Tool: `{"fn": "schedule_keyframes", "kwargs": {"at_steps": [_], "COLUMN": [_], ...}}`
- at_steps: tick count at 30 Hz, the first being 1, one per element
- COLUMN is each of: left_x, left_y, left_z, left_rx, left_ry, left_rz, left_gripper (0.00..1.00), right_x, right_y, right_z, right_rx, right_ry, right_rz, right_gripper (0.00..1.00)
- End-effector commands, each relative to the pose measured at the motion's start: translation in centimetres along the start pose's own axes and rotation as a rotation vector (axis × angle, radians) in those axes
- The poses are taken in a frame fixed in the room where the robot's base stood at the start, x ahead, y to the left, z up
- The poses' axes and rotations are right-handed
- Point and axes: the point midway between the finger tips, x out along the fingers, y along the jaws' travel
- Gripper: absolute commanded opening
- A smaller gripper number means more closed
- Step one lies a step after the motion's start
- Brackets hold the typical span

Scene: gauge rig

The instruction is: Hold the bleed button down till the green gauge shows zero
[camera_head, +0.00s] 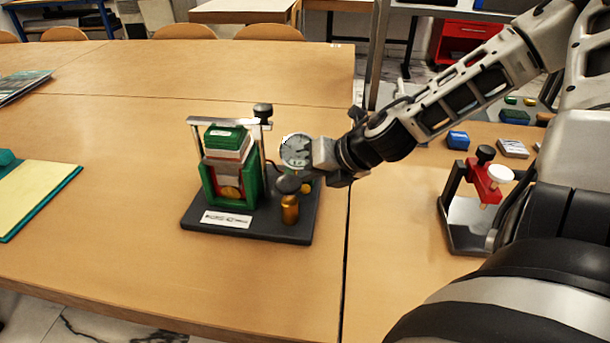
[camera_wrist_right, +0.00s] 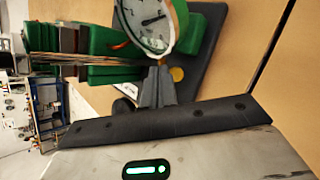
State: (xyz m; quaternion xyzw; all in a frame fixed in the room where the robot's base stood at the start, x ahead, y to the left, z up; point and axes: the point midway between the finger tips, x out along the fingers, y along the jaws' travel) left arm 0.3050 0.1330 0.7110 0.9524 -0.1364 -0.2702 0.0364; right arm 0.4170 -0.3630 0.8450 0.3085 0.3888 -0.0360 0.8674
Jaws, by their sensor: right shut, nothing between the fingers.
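The gauge rig stands on a dark base plate (camera_head: 250,228) on the table. Its round white gauge (camera_head: 296,151) also shows in the right wrist view (camera_wrist_right: 146,22), with a green rim and a dark needle; I cannot read the value. A brass post (camera_head: 290,210) stands at the base's front right. I cannot tell for sure which part is the bleed button. My right gripper (camera_head: 289,185) is shut and empty, its fingertips just above the brass post; contact cannot be told. My left gripper is out of view.
A green frame (camera_head: 255,185) with stacked blocks and a metal crossbar stands on the rig's left. A red clamp device (camera_head: 484,181) and small blocks (camera_head: 458,139) lie at the right. A teal-edged pad (camera_head: 35,198) lies at the left.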

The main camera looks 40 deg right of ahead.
Motion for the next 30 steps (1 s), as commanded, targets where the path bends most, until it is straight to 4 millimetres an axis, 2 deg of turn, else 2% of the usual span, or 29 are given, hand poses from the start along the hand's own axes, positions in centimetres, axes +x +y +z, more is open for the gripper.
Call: {"fn": "schedule_keyframes", "kwargs": {"at_steps": [30], "left_x": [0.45], "left_y": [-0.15], "left_z": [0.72], "left_rx": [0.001], "left_ry": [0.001], "left_rz": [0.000], "left_gripper": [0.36], "right_x": [0.70], "right_y": [-0.51], "right_z": [-0.51], "right_rx": [0.000], "right_ry": [0.000], "right_rz": [0.000], "right_gripper": [0.00]}}
